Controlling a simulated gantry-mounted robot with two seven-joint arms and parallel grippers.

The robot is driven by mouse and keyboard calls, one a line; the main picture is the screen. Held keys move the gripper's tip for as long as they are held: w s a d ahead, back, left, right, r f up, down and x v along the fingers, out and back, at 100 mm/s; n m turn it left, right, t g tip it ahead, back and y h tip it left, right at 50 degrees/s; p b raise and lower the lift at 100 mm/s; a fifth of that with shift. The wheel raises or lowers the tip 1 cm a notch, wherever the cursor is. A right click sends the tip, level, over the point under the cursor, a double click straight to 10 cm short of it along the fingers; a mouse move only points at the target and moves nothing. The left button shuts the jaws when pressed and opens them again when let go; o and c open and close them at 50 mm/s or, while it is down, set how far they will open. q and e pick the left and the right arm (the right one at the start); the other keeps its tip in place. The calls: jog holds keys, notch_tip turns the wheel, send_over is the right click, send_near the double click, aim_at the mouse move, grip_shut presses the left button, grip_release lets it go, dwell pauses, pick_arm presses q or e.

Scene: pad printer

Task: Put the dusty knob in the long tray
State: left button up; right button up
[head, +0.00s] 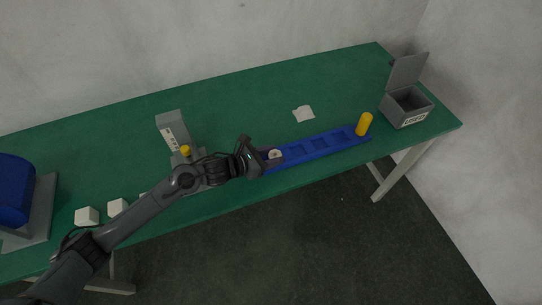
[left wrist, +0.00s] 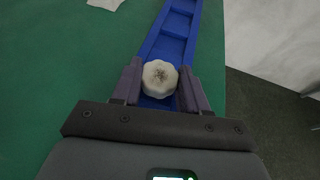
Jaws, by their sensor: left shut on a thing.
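The knob (left wrist: 160,78) is whitish and scalloped, with grey-brown specks on its top. My left gripper (left wrist: 159,88) is shut on it, one finger on each side. In the head view the knob (head: 275,155) shows at the near left end of the long tray (head: 318,146), which is blue and split into compartments. The tray (left wrist: 168,49) runs away under the knob in the left wrist view. I cannot tell whether the knob touches the tray floor or hangs just above it. My right gripper is not in view.
A yellow cylinder (head: 364,124) stands at the tray's right end. Beyond it is an open grey lidded box (head: 407,108). A pale cloth (head: 303,113) lies behind the tray. The grey printer (head: 172,131) stands left of my gripper, with white blocks (head: 87,216) farther left.

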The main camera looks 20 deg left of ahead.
pick_arm(q)
jog(key=shift+s+a+f+g, duration=0.1)
jog(key=shift+s+f+g, duration=0.1)
jog(key=shift+f, duration=0.35)
jog(key=shift+s+a+f+g, duration=0.1)
jog(key=shift+s+f, duration=0.05)
jog(key=shift+f, duration=0.4)
jog(key=o, duration=0.9)
jog(key=shift+o, duration=0.6)
jog(key=shift+w+d+r+p, duration=0.1)
jog(key=shift+d+r+p, duration=0.05)
jog(key=shift+r+p, duration=0.7)
jog(key=p+v, duration=0.1)
jog(key=v, duration=0.9)
jog(key=shift+r, duration=0.15)
jog(key=shift+v, duration=0.95)
jog(key=shift+d+r, duration=0.1)
